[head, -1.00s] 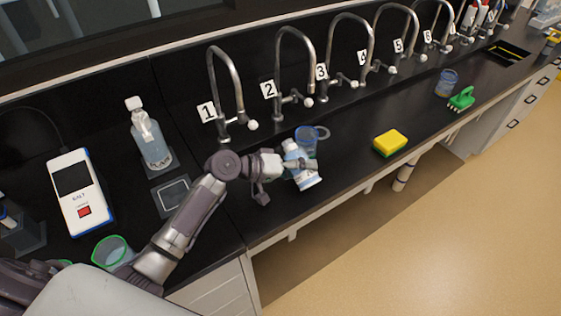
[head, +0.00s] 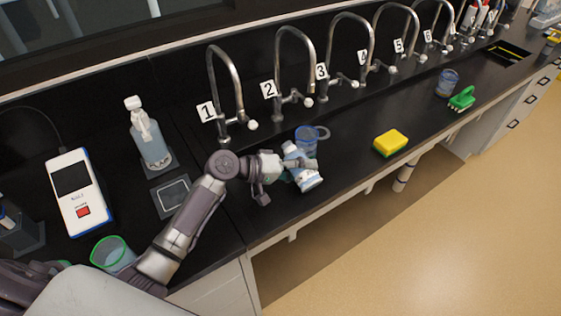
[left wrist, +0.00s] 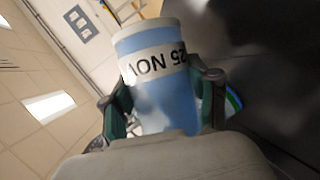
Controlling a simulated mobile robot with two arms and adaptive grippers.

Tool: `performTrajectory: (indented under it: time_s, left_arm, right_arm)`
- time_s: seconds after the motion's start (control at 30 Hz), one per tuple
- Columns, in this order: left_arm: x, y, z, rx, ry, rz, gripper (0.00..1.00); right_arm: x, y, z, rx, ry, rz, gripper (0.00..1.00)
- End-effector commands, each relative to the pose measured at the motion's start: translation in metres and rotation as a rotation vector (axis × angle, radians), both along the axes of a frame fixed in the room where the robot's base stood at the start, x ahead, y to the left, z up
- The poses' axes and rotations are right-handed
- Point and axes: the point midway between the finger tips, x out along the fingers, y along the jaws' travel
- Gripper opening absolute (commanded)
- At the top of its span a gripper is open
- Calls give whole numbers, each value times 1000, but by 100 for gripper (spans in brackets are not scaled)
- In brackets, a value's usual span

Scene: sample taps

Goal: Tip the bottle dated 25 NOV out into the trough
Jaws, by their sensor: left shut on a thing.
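The bottle dated 25 NOV (head: 307,180) is white and blue. My left gripper (head: 293,167) is shut on it and holds it tilted near the bench's front edge, below taps 1 and 2. In the left wrist view, the bottle (left wrist: 163,85) sits between both fingers, with "25 NOV" reading upside down on its white band. I cannot tell whether its mouth is open or whether liquid is coming out. My right gripper is not in view.
A blue cup (head: 306,138) stands just behind the bottle. A yellow-green sponge (head: 391,143), green brush (head: 461,98) and another blue cup (head: 447,83) lie farther right. A wash bottle (head: 151,144), a white meter (head: 78,192) and a green-rimmed beaker (head: 112,252) are left.

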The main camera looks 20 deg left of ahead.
Motion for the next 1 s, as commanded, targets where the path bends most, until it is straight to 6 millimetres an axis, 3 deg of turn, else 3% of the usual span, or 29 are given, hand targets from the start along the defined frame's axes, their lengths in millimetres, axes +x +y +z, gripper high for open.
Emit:
performTrajectory:
  time_s: [1.0]
  left_arm:
    - [3, 3, -2, -95, 74, 0, 8]
  right_arm:
    - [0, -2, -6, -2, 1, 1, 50]
